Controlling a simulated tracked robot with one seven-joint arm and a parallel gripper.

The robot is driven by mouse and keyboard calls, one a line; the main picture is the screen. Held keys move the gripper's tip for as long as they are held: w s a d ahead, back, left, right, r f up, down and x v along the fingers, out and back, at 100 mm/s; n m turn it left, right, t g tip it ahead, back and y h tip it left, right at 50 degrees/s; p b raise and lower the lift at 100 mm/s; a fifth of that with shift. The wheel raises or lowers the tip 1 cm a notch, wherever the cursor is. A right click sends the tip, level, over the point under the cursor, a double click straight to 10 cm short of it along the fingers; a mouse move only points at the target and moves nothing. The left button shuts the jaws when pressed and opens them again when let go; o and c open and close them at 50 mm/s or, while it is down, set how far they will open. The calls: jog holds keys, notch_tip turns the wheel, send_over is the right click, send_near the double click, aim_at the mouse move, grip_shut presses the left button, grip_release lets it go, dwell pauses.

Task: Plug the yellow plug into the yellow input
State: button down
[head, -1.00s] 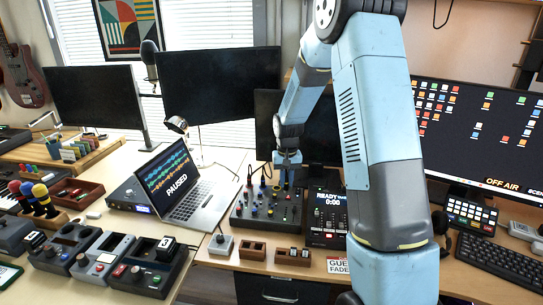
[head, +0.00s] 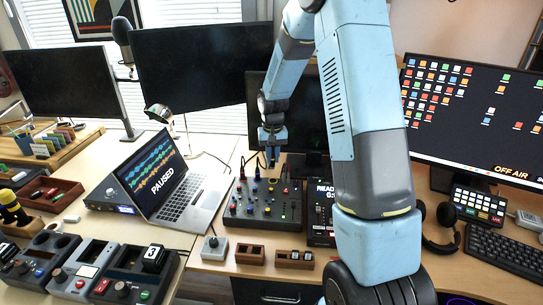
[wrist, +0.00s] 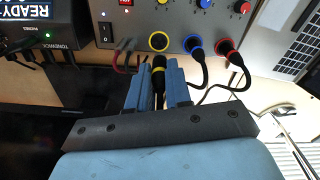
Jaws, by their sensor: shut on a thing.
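My gripper (wrist: 159,85) is shut on the yellow-banded black plug (wrist: 158,64), which stands between its blue fingers in the wrist view. The plug points at the yellow input (wrist: 158,41), a yellow ring with a dark centre on the grey mixer (wrist: 133,24). The plug's tip looks a short way off the ring and lined up with it. In the head view my gripper (head: 271,150) hangs over the back edge of the mixer (head: 248,212); the plug is too small to make out there.
Plugs sit in the blue input (wrist: 193,45) and the red input (wrist: 225,46) beside the yellow one, their cables bending close to my fingers. A laptop (head: 165,185) stands left of the mixer, and monitors stand behind.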

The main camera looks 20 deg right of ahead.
aim_at(273, 166)
jog(key=shift+f, duration=2.85)
jog(key=shift+s+f, duration=0.1)
jog(key=shift+f, duration=0.45)
dwell(0.4)
jog(key=c, duration=1)
grip_release()
jog(key=shift+o, duration=0.2)
notch_tip(273, 166, up, 14)
jog(key=shift+f, duration=0.25)
jog(key=shift+r, duration=0.1)
